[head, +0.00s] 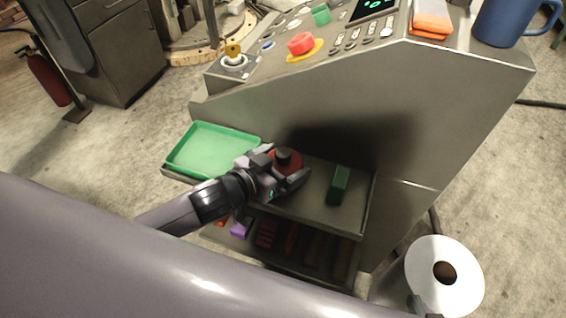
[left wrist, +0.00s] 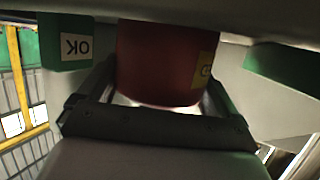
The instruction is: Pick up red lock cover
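The red lock cover (head: 290,160), a short red cylinder with a dark knob on top, stands on the upper shelf of the console (head: 310,205). It also shows in the left wrist view (left wrist: 160,65), with a yellow label on its side. My left gripper (head: 282,170) is at the cover, with one finger on each side of it. The fingers lie very near its sides, but whether they press on it I cannot tell. A dark piece at the bottom edge of the head view, in front of the paper roll, may be part of my right gripper; its fingers do not show.
A green tray (head: 195,165) lies left of the cover. The sloped console panel (head: 330,80) rises behind. A white paper roll (head: 460,290) is at lower right.

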